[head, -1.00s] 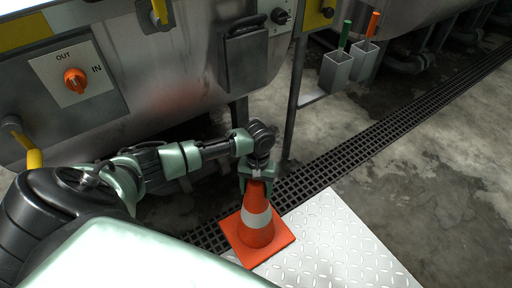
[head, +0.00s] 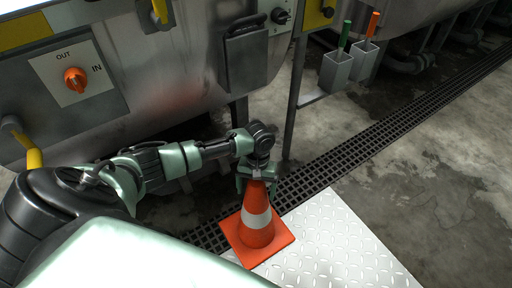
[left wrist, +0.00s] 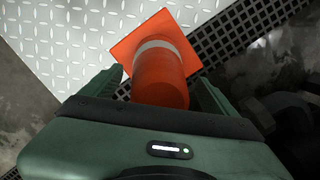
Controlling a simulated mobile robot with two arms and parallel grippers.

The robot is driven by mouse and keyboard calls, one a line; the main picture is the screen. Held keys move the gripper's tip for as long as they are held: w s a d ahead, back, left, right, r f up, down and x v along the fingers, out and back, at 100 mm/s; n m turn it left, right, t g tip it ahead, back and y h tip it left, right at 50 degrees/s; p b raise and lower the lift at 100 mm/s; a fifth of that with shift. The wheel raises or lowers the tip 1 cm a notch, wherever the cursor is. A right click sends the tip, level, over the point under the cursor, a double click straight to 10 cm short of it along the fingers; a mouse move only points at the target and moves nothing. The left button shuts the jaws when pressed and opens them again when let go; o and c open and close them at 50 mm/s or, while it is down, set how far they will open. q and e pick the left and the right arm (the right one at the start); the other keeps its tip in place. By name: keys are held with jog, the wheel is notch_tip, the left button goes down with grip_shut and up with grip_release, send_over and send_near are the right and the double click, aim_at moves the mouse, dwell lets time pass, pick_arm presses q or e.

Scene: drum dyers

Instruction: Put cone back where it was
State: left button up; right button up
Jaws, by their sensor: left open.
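The orange cone (head: 257,222) with a white band stands upright. Its square base lies on the corner of the pale diamond-plate floor panel (head: 335,245), reaching the edge by the drain grate. My left gripper (head: 258,186) is above the cone with its fingers down on either side of the tip. In the left wrist view the cone (left wrist: 162,75) stands between the spread green fingers (left wrist: 162,92). The gripper is open, with a gap at the fingers. The cone's top is partly hidden by the gripper. My right gripper is not in view.
A long dark drain grate (head: 345,155) runs diagonally behind the cone. A steel machine (head: 190,70) with an orange knob (head: 75,80) stands at the left and back. Grey holders (head: 338,72) with green and orange handles stand behind. Concrete floor at the right is clear.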

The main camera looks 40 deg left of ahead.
aim_at(257, 182)
pick_arm(q)
jog(key=r, duration=0.1)
jog(key=r+p, duration=0.1)
jog(key=r, duration=0.2)
jog(key=shift+w+a+r+p, duration=0.1)
jog(key=shift+w+r+p, duration=0.05)
jog(key=shift+w+p, duration=0.2)
jog(key=r, duration=0.2)
jog(key=r+p, duration=0.1)
jog(key=shift+w+a+r, duration=0.1)
jog(key=shift+w+r, duration=0.1)
jog(key=shift+r, duration=0.15)
jog(key=r, duration=0.2)
jog(key=r+p, duration=0.1)
jog(key=shift+w+a, duration=0.1)
jog(key=shift+w, duration=0.15)
jog(key=shift+r, duration=0.35)
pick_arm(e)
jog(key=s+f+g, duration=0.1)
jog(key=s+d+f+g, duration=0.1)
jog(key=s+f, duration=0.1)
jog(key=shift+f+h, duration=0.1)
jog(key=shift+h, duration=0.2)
